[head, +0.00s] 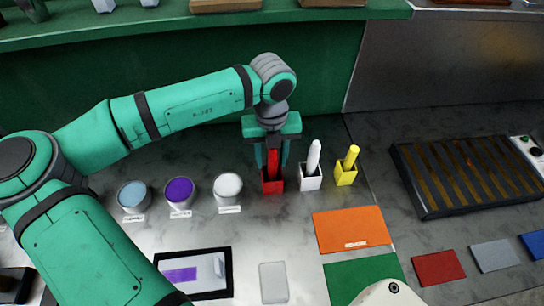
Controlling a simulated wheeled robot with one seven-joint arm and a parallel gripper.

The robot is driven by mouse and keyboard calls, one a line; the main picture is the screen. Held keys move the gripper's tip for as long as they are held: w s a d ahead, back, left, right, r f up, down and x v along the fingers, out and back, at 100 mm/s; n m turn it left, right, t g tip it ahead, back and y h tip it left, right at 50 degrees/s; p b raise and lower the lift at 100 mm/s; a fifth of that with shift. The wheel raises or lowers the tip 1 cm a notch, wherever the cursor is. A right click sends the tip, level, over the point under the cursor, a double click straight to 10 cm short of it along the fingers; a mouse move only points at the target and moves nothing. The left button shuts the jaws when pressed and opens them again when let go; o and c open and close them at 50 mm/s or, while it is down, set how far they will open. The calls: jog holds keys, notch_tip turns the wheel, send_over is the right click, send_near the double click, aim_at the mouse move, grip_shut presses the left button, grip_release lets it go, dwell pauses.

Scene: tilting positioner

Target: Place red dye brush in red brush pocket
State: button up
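The red dye brush (272,160) stands upright between the fingers of my gripper (272,163). Its lower end is in or just above the opening of the red brush pocket (273,187), a small red box on the metal counter; I cannot tell whether it touches the bottom. My gripper points straight down, with one finger on each side of the brush. The fingers look close to the handle, but I cannot tell whether they grip it.
A white pocket (310,183) with a white brush and a yellow pocket (345,178) with a yellow brush stand close on the right. A white dye cup (228,187), a purple one (179,191) and a blue one (133,196) stand left. An orange mat (350,228) lies in front.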

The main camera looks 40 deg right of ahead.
notch_tip(320, 180, up, 12)
jog(key=shift+r, duration=0.1)
dwell(0.4)
jog(key=shift+s+d, duration=0.1)
jog(key=shift+a, duration=0.2)
jog(key=shift+d, duration=0.1)
